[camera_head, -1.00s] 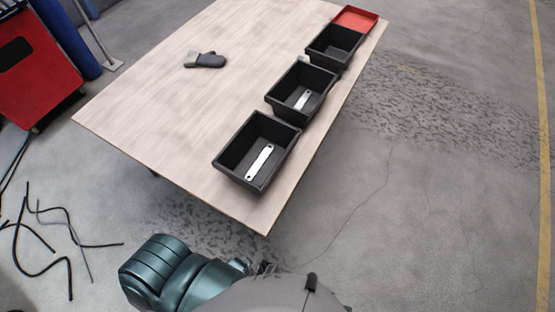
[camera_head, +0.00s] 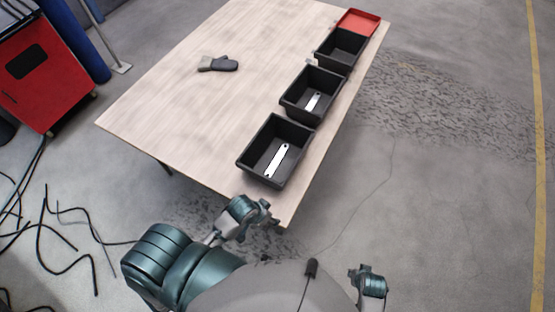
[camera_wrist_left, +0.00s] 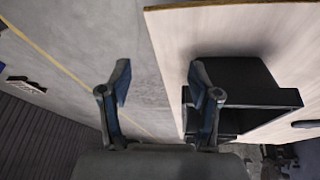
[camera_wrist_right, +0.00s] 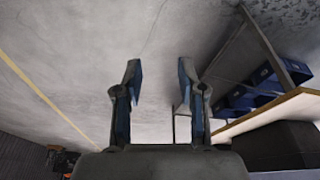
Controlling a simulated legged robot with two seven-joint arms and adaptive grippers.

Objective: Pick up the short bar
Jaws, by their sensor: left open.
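The short bar (camera_head: 313,101) is a pale flat strip lying in the middle black bin (camera_head: 291,104). A longer pale bar (camera_head: 277,160) with dark end holes lies in the nearest black bin (camera_head: 245,164). My left gripper (camera_head: 268,212) is at the table's near corner, just in front of the nearest bin. In the left wrist view its fingers (camera_wrist_left: 160,82) are apart and empty, with a black bin beside them; no bar is visible there. My right gripper (camera_head: 367,273) is off the table at lower right. In the right wrist view its fingers (camera_wrist_right: 159,76) are apart and empty.
A third black bin (camera_head: 328,50) and a red tray (camera_head: 359,22) stand farther along the table's right edge. A dark glove (camera_head: 220,64) lies on the wooden table (camera_head: 190,110). A red cabinet (camera_head: 45,75) and loose cables (camera_head: 60,240) are at left.

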